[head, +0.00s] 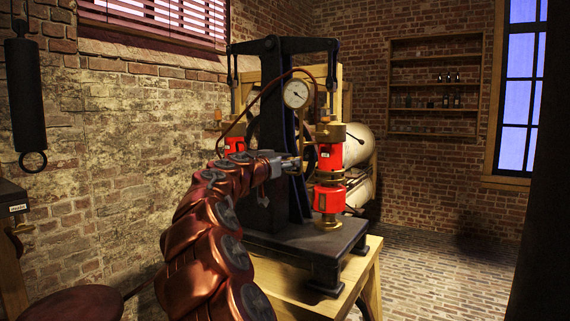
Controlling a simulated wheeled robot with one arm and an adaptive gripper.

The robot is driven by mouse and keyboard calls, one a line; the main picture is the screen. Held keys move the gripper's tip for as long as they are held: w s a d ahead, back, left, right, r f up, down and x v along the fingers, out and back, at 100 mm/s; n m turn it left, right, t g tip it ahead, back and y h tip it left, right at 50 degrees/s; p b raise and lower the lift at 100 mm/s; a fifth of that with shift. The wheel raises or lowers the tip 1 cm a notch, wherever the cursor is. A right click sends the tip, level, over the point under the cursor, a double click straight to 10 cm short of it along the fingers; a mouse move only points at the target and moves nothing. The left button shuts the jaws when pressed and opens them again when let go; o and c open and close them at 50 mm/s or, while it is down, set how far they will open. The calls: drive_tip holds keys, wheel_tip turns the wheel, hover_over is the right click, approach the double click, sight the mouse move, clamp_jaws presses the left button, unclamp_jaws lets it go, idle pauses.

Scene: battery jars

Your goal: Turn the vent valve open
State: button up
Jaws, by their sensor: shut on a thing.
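My copper-coloured arm reaches up from the bottom of the head view to the black pump frame (275,120). My gripper (290,165) is at a small brass fitting below the round dial gauge, which looks like the vent valve (299,163). It is shut on that fitting. The jaws and the valve handle are small and partly hidden, so I cannot tell the handle's angle. The gauge (296,94) has a white face and a brass rim. A curved pipe (258,98) runs over it and down to the left.
Red and brass cylinders (328,198) stand on the pump's black base (300,240), right of the gripper. The base sits on a wooden stand (345,290). White tanks (345,152) lie behind. Brick walls close the left and back. Floor is free at the right.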

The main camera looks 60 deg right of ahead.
drive_tip(key=shift+f+n+b, duration=0.25)
drive_tip(key=shift+n+b, duration=0.05)
drive_tip(key=shift+b, duration=0.6)
drive_tip(key=shift+w+b, duration=0.1)
drive_tip(key=shift+b, duration=0.4)
drive_tip(key=shift+f+n+b, duration=0.15)
drive_tip(key=shift+n+b, duration=0.65)
drive_tip(key=shift+b, duration=0.25)
drive_tip(key=shift+r+n+b, duration=0.25)
drive_tip(key=shift+n+b, duration=0.25)
drive_tip(key=shift+n, duration=0.1)
drive_tip(key=shift+r+n, duration=0.15)
drive_tip(key=shift+n, duration=0.65)
drive_tip(key=n+p, duration=0.3)
drive_tip(key=n, duration=0.3)
drive_tip(key=shift+r+n+p, duration=0.1)
drive_tip(key=shift+n+p, duration=0.2)
drive_tip(key=n+p, duration=0.2)
drive_tip(key=n, duration=0.1)
drive_tip(key=shift+r, duration=0.1)
drive_tip(key=shift+n+p, duration=1.25)
drive_tip(key=shift+n, duration=0.45)
drive_tip(key=shift+f, duration=0.2)
